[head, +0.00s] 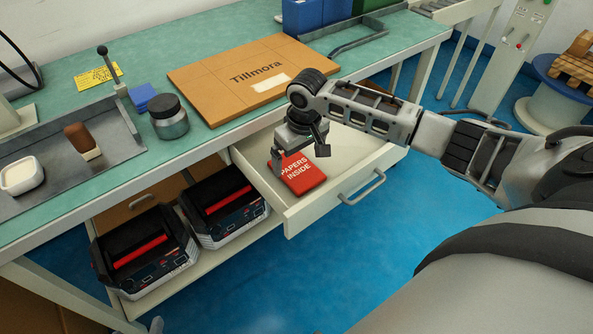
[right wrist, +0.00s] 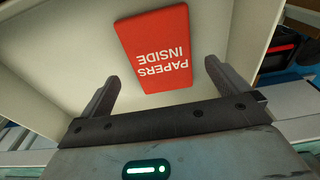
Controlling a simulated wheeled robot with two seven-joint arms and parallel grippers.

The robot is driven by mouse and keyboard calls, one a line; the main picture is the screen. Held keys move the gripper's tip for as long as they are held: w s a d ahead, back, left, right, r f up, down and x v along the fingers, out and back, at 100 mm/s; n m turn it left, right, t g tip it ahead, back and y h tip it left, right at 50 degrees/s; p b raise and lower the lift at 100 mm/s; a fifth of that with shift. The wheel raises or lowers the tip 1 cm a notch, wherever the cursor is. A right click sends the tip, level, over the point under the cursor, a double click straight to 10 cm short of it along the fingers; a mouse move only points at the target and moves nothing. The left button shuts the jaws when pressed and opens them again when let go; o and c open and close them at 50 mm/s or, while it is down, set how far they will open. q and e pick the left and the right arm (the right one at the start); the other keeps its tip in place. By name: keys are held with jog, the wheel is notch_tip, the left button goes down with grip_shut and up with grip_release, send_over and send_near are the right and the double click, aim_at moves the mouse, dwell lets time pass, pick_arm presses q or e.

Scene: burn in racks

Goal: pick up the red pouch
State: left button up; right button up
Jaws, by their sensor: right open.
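The red pouch (head: 302,174), marked "PAPERS INSIDE", lies in an open cream drawer (head: 292,215) under the bench. My right gripper (head: 300,160) reaches down into the drawer over the pouch and hides part of it. In the right wrist view the pouch (right wrist: 154,48) lies flat beyond the fingertips, roughly in line with the gap between them. The two fingers (right wrist: 162,80) are spread apart with nothing between them. My left gripper is not in view.
A cardboard box (head: 250,78) marked "Tillmora" lies on the green bench top above the drawer. A dark-lidded jar (head: 169,117) stands left of it. Two black and red units (head: 222,203) sit on the shelf left of the drawer. The drawer walls surround the pouch.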

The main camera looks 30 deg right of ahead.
aim_at(297, 168)
jog(key=f, duration=0.3)
jog(key=shift+w+f+b, duration=0.25)
jog(key=shift+f+b, duration=0.05)
jog(key=shift+f, duration=0.1)
jog(key=shift+a, duration=0.1)
jog(key=c, duration=0.9)
jog(key=shift+r, duration=0.15)
